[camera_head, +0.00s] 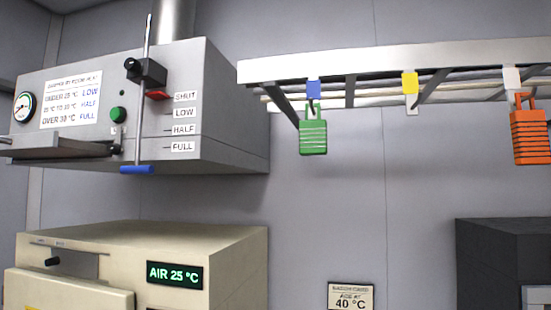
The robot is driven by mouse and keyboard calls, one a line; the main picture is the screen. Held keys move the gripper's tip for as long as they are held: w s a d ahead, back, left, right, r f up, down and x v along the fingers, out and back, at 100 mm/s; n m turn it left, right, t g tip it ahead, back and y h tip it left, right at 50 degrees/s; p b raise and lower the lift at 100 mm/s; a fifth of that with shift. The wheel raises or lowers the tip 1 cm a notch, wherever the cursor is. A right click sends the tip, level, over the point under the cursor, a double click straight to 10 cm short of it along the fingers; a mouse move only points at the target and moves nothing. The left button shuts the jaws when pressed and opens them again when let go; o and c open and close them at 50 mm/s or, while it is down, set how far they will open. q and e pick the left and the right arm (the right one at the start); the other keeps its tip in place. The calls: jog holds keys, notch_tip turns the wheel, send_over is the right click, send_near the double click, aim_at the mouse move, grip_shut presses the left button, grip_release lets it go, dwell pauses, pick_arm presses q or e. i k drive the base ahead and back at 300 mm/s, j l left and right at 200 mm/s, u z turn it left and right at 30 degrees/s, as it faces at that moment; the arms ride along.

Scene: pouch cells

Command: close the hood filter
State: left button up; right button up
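The grey hood (222,105) hangs at the upper left. A flat dark panel (62,147), which looks like the hood filter, sticks out from the low front of the hood, with a bar at its left end that runs out of the picture. Its left end is cut off. A vertical rod with a blue end (137,169) passes through a black block (146,72) on the hood front. A red pointer (158,95) is beside the SHUT label (186,96). Neither of my grippers is in view.
A green button (118,114) and a gauge (23,107) are on the hood front. Below stands a beige oven (225,250) reading AIR 25 °C. A rack (400,65) at the right carries a green lock (313,137) and an orange lock (530,135). A dark cabinet (495,240) stands lower right.

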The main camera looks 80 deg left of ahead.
aim_at(47, 145)
jog(key=u, duration=4.25)
